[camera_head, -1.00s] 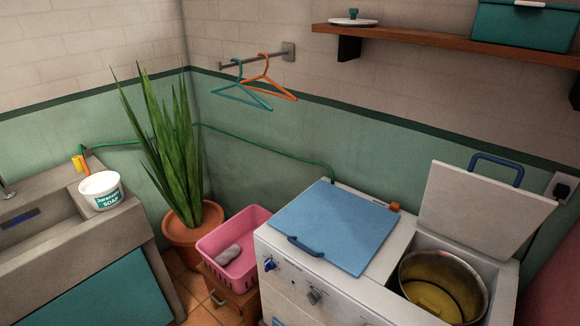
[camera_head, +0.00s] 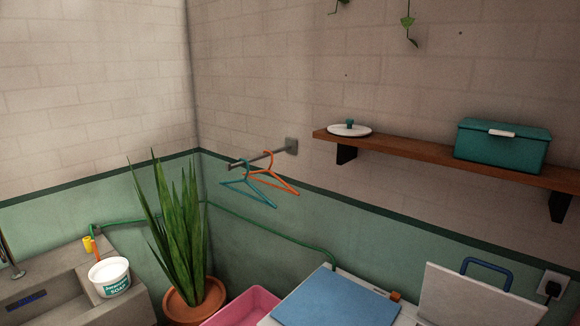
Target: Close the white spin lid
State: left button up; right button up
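The white spin lid (camera_head: 474,303) with a blue handle (camera_head: 487,270) stands raised at the lower right of the head view. Its lower part and the opening below it are cut off by the picture's bottom edge. To its left, the blue lid (camera_head: 335,302) lies flat on the white washing machine (camera_head: 409,312). Neither of my grippers shows in the view.
A wooden shelf (camera_head: 420,158) on the right wall holds a white pot lid (camera_head: 349,130) and a teal box (camera_head: 502,145). Hangers (camera_head: 262,182) hang on a wall rod. A potted plant (camera_head: 180,235), pink basket (camera_head: 240,308) and sink with soap tub (camera_head: 110,277) are left.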

aim_at(448, 298)
jog(key=z, duration=1.4)
